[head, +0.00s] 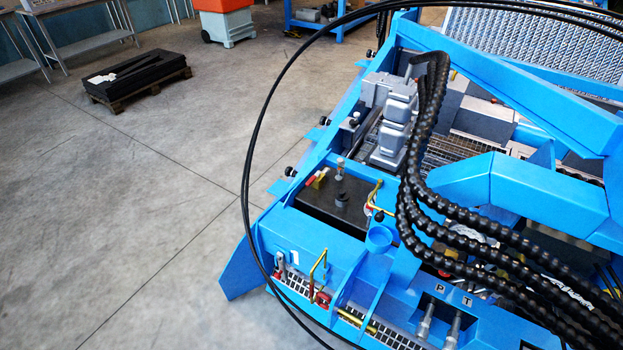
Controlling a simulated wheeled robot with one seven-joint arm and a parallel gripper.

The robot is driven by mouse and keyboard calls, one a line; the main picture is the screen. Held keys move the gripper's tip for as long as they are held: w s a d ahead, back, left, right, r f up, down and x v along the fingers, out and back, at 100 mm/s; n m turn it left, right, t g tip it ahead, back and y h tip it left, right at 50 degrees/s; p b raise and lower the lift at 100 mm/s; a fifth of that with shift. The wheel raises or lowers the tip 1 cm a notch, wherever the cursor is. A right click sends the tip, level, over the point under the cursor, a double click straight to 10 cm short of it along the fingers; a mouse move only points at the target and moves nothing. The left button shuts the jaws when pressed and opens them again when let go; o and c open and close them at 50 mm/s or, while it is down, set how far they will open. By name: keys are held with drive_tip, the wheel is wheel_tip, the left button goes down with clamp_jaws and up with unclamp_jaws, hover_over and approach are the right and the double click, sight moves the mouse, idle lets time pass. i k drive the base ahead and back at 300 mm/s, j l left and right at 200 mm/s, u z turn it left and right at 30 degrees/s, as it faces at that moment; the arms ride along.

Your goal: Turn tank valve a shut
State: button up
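No label marks tank valve a, so I cannot tell which fitting it is. A small valve with a red handle (318,179) sits at the back left edge of a dark tank top (325,208) on the blue machine. More red parts show on the machine's near side: a red-and-grey fitting (280,268) and a round red part (322,299) below a yellow bracket (319,268). Whether any valve is open or shut is too small to tell. My gripper is not in view.
The blue machine frame (548,190) fills the right side. Thick black ribbed hoses (412,190) and a thin black cable loop (246,165) cross over it. A pallet with black parts (135,83) lies farther back.

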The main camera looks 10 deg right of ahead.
sight(317, 174)
drive_tip(key=i+j+u, duration=0.1)
drive_tip(key=j, duration=0.35)
drive_tip(key=i+j, duration=0.35)
drive_tip(key=i+j+u, duration=0.15)
drive_tip(key=j, duration=0.3)
drive_tip(key=i, duration=0.05)
